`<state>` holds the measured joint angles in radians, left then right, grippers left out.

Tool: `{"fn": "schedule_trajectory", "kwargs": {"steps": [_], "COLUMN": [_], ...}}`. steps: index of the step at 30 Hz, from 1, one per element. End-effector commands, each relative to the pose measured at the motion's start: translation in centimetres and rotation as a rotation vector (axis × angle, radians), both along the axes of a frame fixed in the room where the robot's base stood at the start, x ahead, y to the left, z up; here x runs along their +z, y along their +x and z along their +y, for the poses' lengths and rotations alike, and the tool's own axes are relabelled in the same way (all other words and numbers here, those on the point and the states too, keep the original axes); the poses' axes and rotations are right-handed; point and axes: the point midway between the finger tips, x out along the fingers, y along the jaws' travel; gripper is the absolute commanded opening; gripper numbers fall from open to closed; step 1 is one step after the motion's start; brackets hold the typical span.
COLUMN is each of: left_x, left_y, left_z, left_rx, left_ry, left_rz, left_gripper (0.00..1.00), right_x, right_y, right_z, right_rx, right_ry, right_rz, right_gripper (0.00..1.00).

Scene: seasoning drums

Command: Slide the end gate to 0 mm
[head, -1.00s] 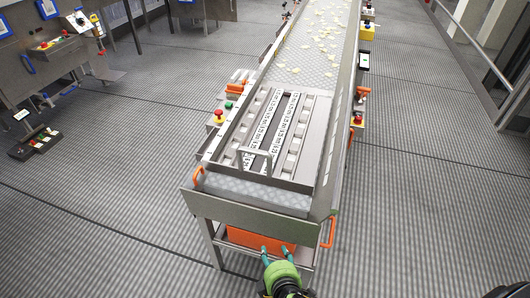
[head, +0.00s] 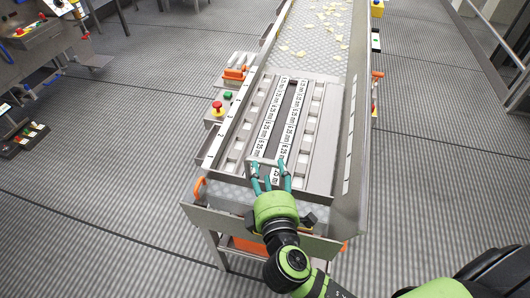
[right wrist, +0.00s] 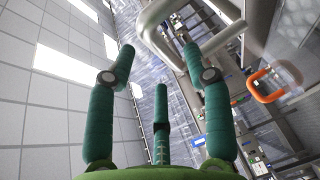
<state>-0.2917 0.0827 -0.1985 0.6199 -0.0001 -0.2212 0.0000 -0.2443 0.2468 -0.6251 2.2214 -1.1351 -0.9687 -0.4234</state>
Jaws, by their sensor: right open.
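The end gate's grey metal bar handle (head: 262,160) stands at the near end of the slotted conveyor bed, largely behind my fingers. White strips printed with mm marks (head: 265,130) run along both sides of the dark slot (head: 279,130). My right gripper (head: 270,172) is open, with its teal fingers spread at the handle. I cannot tell whether they touch it. In the right wrist view, a grey bent tube (right wrist: 160,42) passes near the open fingers (right wrist: 160,62), and nothing shows clamped between them. My left gripper is not in view.
The conveyor's raised side wall (head: 352,150) runs along the right. A red stop button (head: 217,106) and a green button (head: 227,95) sit on the left side. Orange handles (head: 199,188) stick out from the frame. Pale chips (head: 325,20) lie farther up the belt.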

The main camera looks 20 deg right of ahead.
Motion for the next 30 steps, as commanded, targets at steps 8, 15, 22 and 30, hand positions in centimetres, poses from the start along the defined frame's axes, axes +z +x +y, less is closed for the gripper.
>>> {"fn": "schedule_trajectory", "kwargs": {"steps": [8,15,22,30], "left_x": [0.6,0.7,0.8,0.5], "left_y": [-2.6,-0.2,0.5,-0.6], "left_z": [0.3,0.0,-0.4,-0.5], "left_rx": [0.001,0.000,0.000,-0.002], "left_ry": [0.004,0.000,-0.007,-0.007], "left_rz": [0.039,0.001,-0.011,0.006], "left_gripper": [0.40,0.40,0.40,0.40], "right_x": [-0.4,-0.6,-0.6,-0.8], "right_y": [3.8,4.6,4.5,4.5], "right_z": [-0.8,-0.9,-0.9,-0.9], "right_rx": [0.000,0.001,0.001,0.000], "right_ry": [-0.001,0.001,0.001,0.000], "right_rz": [-0.001,0.001,0.001,0.001], "right_gripper": [0.51,0.51,0.15,0.00]}}
